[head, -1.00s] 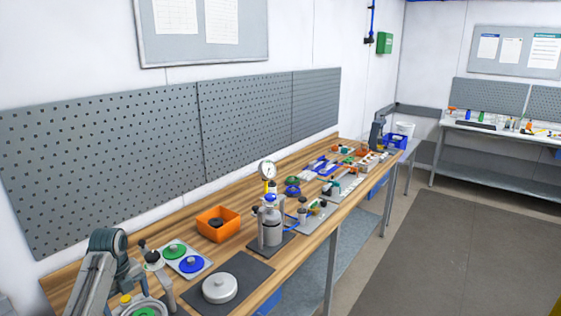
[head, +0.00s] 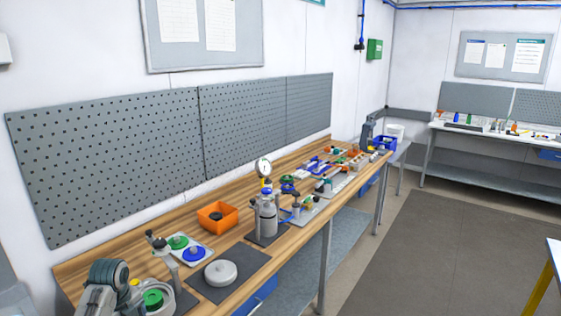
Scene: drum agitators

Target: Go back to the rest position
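Neither of my grippers shows in the head view. A grey ribbed, rounded part (head: 108,274) at the lower left edge looks like a link of my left arm. It covers part of the near end of the wooden workbench (head: 222,246). No part of my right arm is visible. What either gripper holds cannot be seen.
The bench carries a lever device (head: 160,248), green and blue discs on a plate, a pale round lid (head: 221,273), an orange bin (head: 217,216) and a metal vessel with gauge (head: 267,218). Open floor (head: 430,250) lies right; a yellow-legged table (head: 541,287) stands at the right edge.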

